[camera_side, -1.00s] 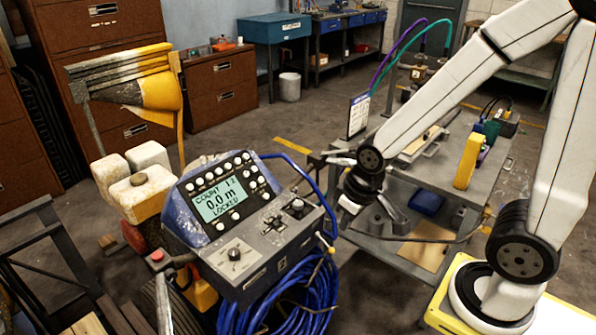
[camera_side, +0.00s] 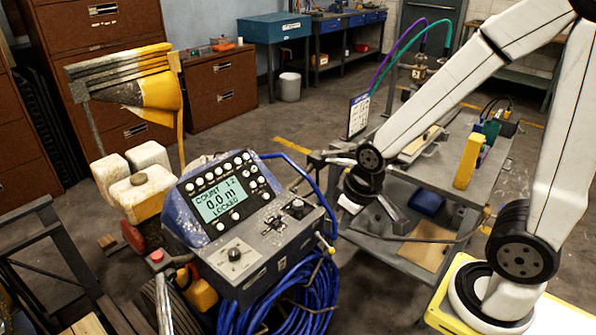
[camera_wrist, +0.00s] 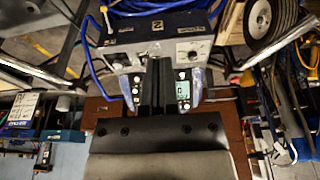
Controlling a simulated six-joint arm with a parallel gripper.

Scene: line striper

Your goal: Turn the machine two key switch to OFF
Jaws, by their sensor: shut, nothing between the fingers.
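Machine two is the line striper with the grey console (camera_side: 255,280), labelled "2", at the centre left of the side view. Another dark control (camera_side: 298,206) is at the console's right. I cannot read any switch position. My gripper (camera_wrist: 155,62) is shut and empty. In the wrist view its fingers overlap the console; in the side view my wrist is right of the console, apart from it.
A blue hose coil (camera_side: 290,305) hangs below the console, and a blue hose arches at its right. A grey cart (camera_side: 475,200) with a yellow block (camera_side: 467,160) stands behind my wrist. Open floor lies beyond the machine.

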